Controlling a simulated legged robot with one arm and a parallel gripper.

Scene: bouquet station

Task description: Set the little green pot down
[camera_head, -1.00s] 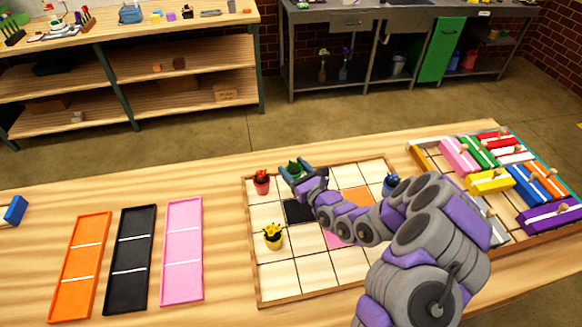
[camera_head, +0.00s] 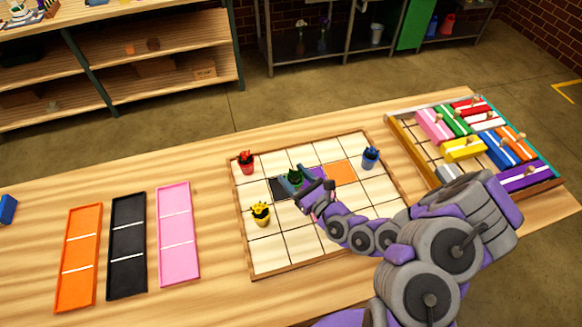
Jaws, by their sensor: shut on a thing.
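The little green pot (camera_head: 295,176) is between the fingers of my gripper (camera_head: 297,179), which is shut on it. It is over the gridded board (camera_head: 275,240), close to the black square (camera_head: 280,190). I cannot tell whether its base touches the board. My gripper and arm hide part of the board to the right of the pot, including any pink square there.
A red pot (camera_head: 246,162), a yellow pot (camera_head: 260,213) and a blue pot (camera_head: 370,157) stand on the board. An orange square (camera_head: 340,173) is bare. Orange, black and pink trays lie left; a crate of coloured blocks (camera_head: 462,150) sits right.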

